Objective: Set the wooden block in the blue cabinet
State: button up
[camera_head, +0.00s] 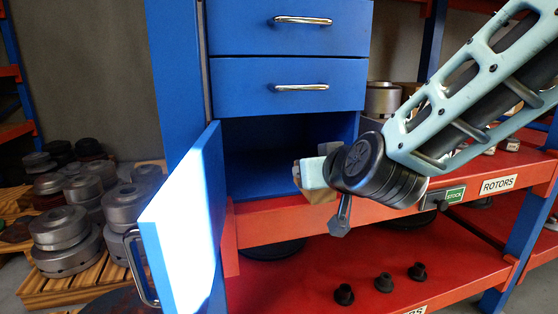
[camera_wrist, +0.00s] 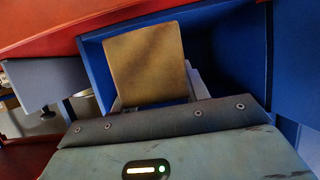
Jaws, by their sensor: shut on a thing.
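The blue cabinet (camera_head: 290,75) has two closed drawers above an open compartment (camera_head: 255,165). Its door (camera_head: 185,225) is swung open to the left. My gripper (camera_head: 312,178) is at the right side of the compartment's opening, shut on the wooden block (camera_head: 318,195), which is mostly hidden behind the gripper in the head view. In the wrist view the wooden block (camera_wrist: 147,62) shows its tan face in front of the blue interior (camera_wrist: 225,55). My fingers are partly hidden behind the block there.
The compartment looks empty. A red shelf (camera_head: 400,210) with a "ROTORS" label runs right of the cabinet at the compartment's floor level. Several small black parts (camera_head: 384,282) stand on the lower red shelf. Metal rotors (camera_head: 65,240) are stacked on pallets at left.

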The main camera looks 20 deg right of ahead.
jog(key=shift+w+r+p, duration=0.35)
jog(key=shift+w+p, duration=0.35)
jog(key=shift+p, duration=0.2)
jog(key=p, duration=0.3)
jog(key=shift+w+d+r, duration=0.1)
jog(key=shift+w, duration=0.3)
jog(key=p, duration=0.2)
jog(key=shift+w+p, duration=0.3)
jog(key=p, duration=0.4)
jog(key=shift+w, duration=0.25)
jog(key=shift+w+f+p, duration=0.25)
jog(key=shift+w+p, duration=0.05)
jog(key=shift+p, duration=0.05)
jog(key=w, duration=1.2)
jog(key=shift+f+p, duration=0.15)
jog(key=shift+p, duration=0.25)
jog(key=shift+w+f, duration=0.2)
jog(key=shift+f, duration=1.6)
